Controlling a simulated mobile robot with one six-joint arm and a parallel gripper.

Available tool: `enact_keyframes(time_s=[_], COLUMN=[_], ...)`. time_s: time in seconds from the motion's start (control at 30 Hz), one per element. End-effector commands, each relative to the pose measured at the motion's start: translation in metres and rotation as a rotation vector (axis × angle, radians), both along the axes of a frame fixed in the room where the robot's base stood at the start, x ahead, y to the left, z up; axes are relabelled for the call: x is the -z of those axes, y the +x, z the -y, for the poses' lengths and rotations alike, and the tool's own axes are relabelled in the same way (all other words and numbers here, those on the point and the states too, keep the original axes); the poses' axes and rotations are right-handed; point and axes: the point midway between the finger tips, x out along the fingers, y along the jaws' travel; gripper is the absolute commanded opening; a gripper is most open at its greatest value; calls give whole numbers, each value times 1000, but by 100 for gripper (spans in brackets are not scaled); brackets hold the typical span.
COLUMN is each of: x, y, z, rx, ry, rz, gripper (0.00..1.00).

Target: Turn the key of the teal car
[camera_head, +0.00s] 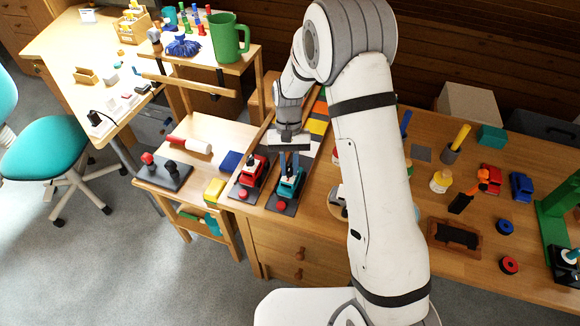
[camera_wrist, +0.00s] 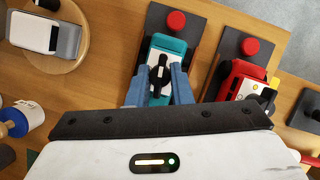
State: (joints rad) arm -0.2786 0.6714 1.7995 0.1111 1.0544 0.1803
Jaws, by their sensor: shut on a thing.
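The teal car (camera_head: 289,184) stands on a dark base plate with a red button at its front, near the front edge of the wooden bench. In the wrist view the teal car (camera_wrist: 166,43) is at top centre, with a black key (camera_wrist: 158,74) on top of it. My gripper (camera_head: 288,166) points down over the car. In the wrist view its blue fingers (camera_wrist: 160,74) reach to both sides of the key and are shut on it. The exact contact at the tips is hard to make out.
A red car (camera_head: 250,173) on a similar plate stands close on the left; in the wrist view the red car (camera_wrist: 241,82) is on the right. A yellow block (camera_head: 214,190) and blue block (camera_head: 231,161) lie further left. Several toys occupy the bench to the right.

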Motion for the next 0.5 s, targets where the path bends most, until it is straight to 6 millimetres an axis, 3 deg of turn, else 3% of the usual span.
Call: enact_keyframes(time_s=[0.5], x=[0], y=[0], z=[1], rx=[114], ry=[-1], rz=[-1], gripper=[0])
